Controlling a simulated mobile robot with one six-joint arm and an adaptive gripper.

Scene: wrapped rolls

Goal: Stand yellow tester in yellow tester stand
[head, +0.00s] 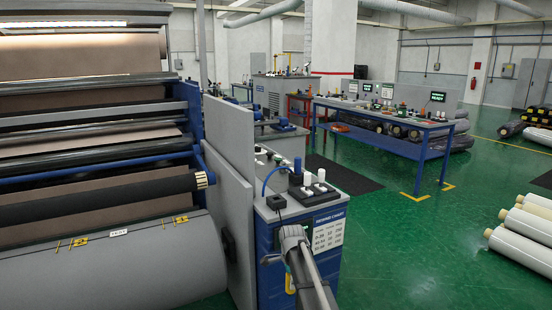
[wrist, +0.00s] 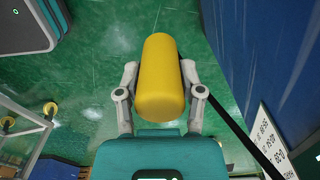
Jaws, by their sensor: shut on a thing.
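The yellow tester (wrist: 160,58), a plain yellow cylinder, fills the middle of the wrist view. My gripper (wrist: 159,82) is shut on it, with one grey finger on each side. The tester is held in the air, with green floor behind it. In the head view my arm is in front of the blue cabinet (head: 271,256), and the fingers cannot be made out there. A small yellow patch shows beside my arm; I cannot tell whether it is the tester. I cannot pick out the yellow tester stand in either view.
The cabinet top holds a black block with white pieces (head: 309,190) and a small black box (head: 276,202). A large roll machine (head: 110,262) stands at left. A blue table (head: 385,136) is farther back. Pale wrapped rolls (head: 522,238) lie at right; green floor between is clear.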

